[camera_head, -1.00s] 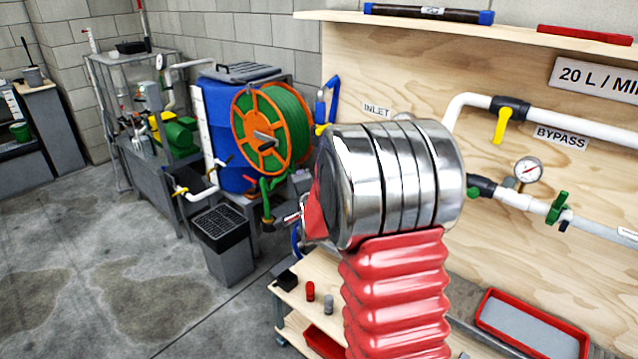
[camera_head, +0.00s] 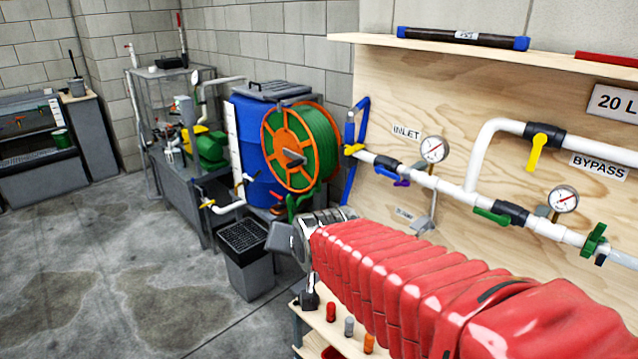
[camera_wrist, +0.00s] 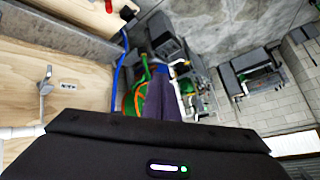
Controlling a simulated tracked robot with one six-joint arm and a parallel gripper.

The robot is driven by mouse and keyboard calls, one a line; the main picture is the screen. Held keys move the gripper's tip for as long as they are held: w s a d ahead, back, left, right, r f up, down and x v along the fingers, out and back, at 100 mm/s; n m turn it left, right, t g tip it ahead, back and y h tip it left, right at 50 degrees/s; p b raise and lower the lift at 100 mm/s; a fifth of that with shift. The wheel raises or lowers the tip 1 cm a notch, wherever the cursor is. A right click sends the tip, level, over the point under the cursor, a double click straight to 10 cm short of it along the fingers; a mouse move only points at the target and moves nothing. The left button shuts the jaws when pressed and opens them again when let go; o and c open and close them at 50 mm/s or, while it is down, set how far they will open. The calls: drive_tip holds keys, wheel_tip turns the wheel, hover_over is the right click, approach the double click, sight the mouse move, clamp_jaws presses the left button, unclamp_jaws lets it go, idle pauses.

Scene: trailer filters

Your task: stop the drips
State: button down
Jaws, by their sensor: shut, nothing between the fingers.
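My gripper shows in the wrist view as dark, tapered fingers (camera_wrist: 167,100) closed together with nothing held. In the head view my red-sleeved arm reaches from the lower right toward the bench, and the fingers are not clear. A white pipe line on the plywood wall carries an inlet valve with a yellow handle (camera_head: 354,149), a blue-handled valve (camera_head: 387,163), green-handled valves (camera_head: 495,215) (camera_head: 594,238) and a yellow-handled bypass valve (camera_head: 537,152). A small white tap pipe (camera_head: 230,207) sits above a grey bin (camera_head: 246,262). I cannot make out any falling drops.
A green hose reel (camera_head: 300,148) stands before a blue barrel (camera_head: 247,140). A low wooden cart (camera_head: 345,338) with small coloured parts is below my arm. A grey bench (camera_head: 175,180) is behind the bin. The concrete floor at left is clear, with darker patches (camera_head: 160,300).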

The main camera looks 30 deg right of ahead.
drive_tip(key=s+a+f+n+g, duration=0.1)
drive_tip(key=s+a+n+g, duration=0.1)
drive_tip(key=s, duration=0.7)
drive_tip(key=s+a+f+n+g+y, duration=0.1)
drive_tip(key=s+a+n, duration=0.2)
drive_tip(key=s, duration=0.6)
drive_tip(key=shift+a+n+g, duration=0.35)
drive_tip(key=shift+n+g, duration=0.05)
drive_tip(key=shift+n, duration=0.4)
